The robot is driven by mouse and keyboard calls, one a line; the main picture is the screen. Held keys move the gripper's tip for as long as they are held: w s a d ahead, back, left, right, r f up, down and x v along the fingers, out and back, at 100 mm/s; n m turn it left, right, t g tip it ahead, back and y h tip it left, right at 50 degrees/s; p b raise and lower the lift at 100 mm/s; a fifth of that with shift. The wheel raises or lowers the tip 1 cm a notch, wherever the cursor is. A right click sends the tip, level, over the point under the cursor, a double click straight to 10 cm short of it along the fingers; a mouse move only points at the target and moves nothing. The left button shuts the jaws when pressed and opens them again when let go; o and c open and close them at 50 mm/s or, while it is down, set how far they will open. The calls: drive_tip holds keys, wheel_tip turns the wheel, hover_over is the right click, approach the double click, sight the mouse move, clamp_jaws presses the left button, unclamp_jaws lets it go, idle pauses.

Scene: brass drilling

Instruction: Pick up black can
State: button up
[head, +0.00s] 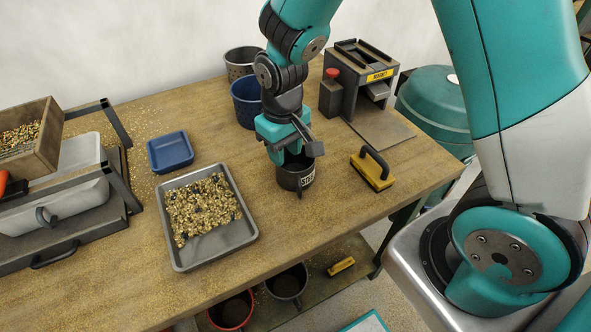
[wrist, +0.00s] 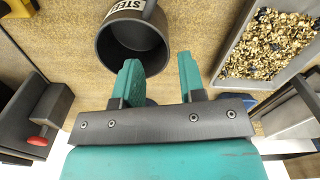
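The black can (head: 296,178), with a pale label and a handle on its near side, stands upright on the wooden table. In the wrist view the can (wrist: 130,42) shows its open mouth, which looks empty. My gripper (head: 290,152) is just above the can's rim in the head view and hides part of its mouth. In the wrist view my gripper (wrist: 158,74) has its two fingers apart with nothing between them. The left finger overlaps the can's near rim in the picture; I cannot tell whether it touches.
A metal tray (head: 184,258) of brass chips lies left of the can, with a small blue tray (head: 170,152) behind it. A blue can (head: 246,104) and a grey can (head: 239,62) stand behind. A yellow block with a black handle (head: 372,169) and a magnet machine (head: 362,82) stand right.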

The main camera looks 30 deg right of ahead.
sight(282, 186)
wheel_tip(282, 186, down, 3)
drive_tip(key=shift+f, duration=0.15)
drive_tip(key=shift+w+a+f+p, duration=0.15)
drive_tip(key=shift+f+p, duration=0.1)
drive_tip(key=shift+f, duration=0.65)
drive_tip(key=shift+w+a+f+p, duration=0.1)
drive_tip(key=shift+f+p, duration=0.15)
drive_tip(key=shift+f, duration=0.65)
drive_tip(key=shift+w+a+f+p, duration=0.15)
drive_tip(key=shift+f+p, duration=0.1)
drive_tip(key=shift+f, duration=0.65)
drive_tip(key=shift+s, duration=0.1)
drive_tip(key=shift+c, duration=0.2)
clamp_jaws()
